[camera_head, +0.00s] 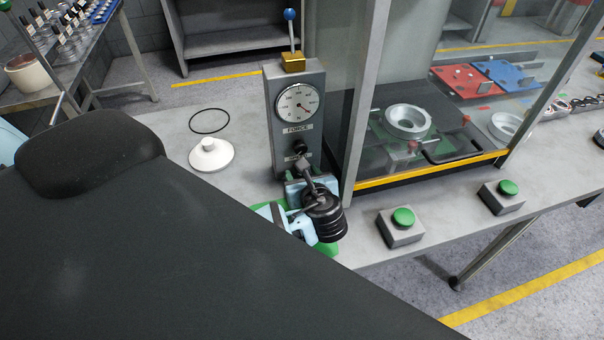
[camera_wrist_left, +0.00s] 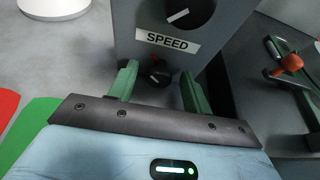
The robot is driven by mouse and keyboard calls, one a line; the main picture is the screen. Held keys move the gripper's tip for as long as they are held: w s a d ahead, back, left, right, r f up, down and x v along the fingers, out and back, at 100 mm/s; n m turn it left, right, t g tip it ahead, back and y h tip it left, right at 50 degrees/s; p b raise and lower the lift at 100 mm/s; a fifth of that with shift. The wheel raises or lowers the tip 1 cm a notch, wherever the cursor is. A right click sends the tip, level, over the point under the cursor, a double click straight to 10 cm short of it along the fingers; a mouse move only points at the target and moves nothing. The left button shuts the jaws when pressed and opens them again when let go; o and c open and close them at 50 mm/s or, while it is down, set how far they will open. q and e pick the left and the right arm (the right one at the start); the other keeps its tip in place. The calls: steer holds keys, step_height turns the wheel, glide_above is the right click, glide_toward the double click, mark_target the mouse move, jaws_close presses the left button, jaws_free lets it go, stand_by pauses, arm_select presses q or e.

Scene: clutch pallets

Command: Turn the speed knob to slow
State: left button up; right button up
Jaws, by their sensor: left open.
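The grey control column (camera_head: 268,125) stands on the bench with a FORCE dial and a black round knob (camera_head: 300,147) on its front. In the left wrist view, a larger black knob (camera_wrist_left: 190,12) is cut off by the top edge, above a SPEED label; its white line slants down to the left. My right gripper is out of view.
A blue-ball lever (camera_head: 290,15) tops the column. Right of it stands a glass enclosure with a yellow-striped edge (camera_head: 430,170). Two green push buttons (camera_head: 403,217) (camera_head: 508,187) sit at the front. A white cone-shaped part (camera_head: 211,155) and black ring (camera_head: 209,121) lie left.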

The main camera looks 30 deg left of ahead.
arm_select(q)
steer(key=shift+w+a+f, duration=0.1)
steer(key=shift+c, duration=0.4)
steer(key=c, duration=0.9)
steer(key=shift+o, duration=0.2)
steer(key=shift+s+a+n+t+h, duration=0.15)
steer(key=shift+n+t+h, duration=0.4)
steer(key=shift+n, duration=0.65)
steer(key=shift+s+f+n+t+h, duration=0.1)
steer(key=shift+n+t+h, duration=0.25)
steer(key=shift+n+t, duration=0.65)
steer(key=shift+n, duration=0.3)
steer(key=shift+g, duration=0.25)
